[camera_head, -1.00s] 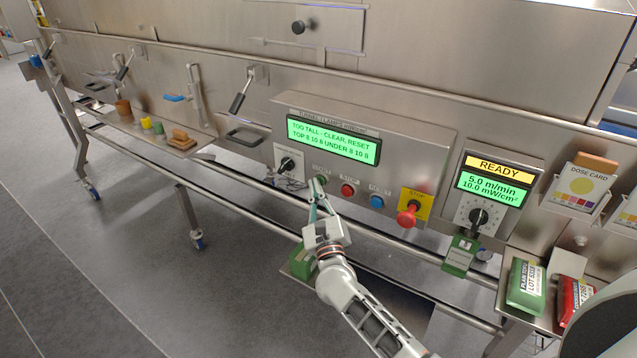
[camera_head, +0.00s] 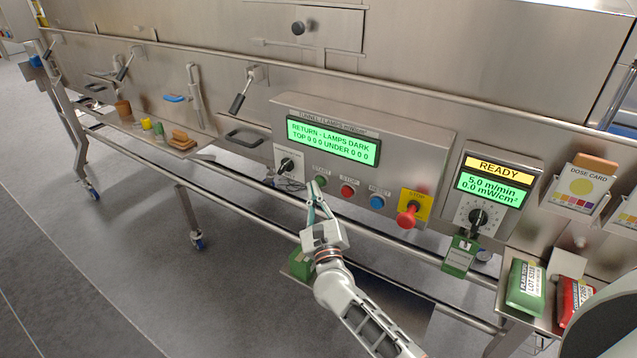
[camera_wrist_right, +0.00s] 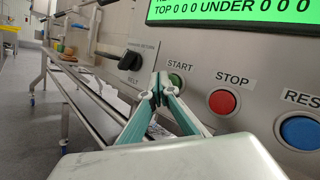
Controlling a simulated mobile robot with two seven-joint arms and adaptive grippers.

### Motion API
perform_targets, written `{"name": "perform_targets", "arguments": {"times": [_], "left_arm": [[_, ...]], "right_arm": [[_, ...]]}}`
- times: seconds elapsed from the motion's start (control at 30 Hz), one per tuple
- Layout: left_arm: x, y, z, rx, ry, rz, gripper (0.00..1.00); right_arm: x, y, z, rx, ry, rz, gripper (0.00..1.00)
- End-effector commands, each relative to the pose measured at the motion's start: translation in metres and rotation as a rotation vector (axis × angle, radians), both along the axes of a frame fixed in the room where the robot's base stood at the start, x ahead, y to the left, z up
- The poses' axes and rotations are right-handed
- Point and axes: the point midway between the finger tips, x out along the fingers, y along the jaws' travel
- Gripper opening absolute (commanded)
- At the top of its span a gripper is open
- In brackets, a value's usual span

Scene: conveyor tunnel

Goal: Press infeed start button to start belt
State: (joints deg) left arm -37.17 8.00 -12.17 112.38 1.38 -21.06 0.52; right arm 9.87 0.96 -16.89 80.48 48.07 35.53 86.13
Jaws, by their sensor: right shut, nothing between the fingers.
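The green start button (camera_head: 320,181) sits on the tunnel control panel (camera_head: 420,150), under a START label. It also shows in the right wrist view (camera_wrist_right: 177,80), partly hidden by my fingertips. My right gripper (camera_head: 313,186) is shut and empty, with its tips at the start button; whether they touch it I cannot tell. Its closed fingertips also show in the right wrist view (camera_wrist_right: 157,88). The panel display (camera_head: 333,141) reads "RETURN - LAMPS DARK, TOP 0 0 0 UNDER 0 0 0". My left gripper is not in view.
Right of start are a red stop button (camera_head: 348,190), a blue reset button (camera_head: 377,201) and a red emergency stop (camera_head: 407,214) on yellow. A black selector knob (camera_head: 287,164) is to the left. A rail (camera_head: 400,246) runs below the panel.

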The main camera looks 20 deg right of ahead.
Motion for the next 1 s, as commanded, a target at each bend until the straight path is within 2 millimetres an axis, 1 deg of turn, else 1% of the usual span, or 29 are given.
{"name": "perform_targets", "arguments": {"times": [0.1,0.43,0.57,1.0], "left_arm": [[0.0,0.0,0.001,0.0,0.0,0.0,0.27],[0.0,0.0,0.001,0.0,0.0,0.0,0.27],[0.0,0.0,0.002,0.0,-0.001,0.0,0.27],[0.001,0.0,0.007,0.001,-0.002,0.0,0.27]], "right_arm": [[-0.003,0.005,0.0,0.0,-0.001,0.0,0.0],[-0.004,0.005,0.0,0.0,-0.001,0.0,0.0],[-0.006,0.009,0.0,0.0,-0.001,0.002,0.0],[-0.03,0.039,0.0,0.001,0.0,0.001,0.0]]}}
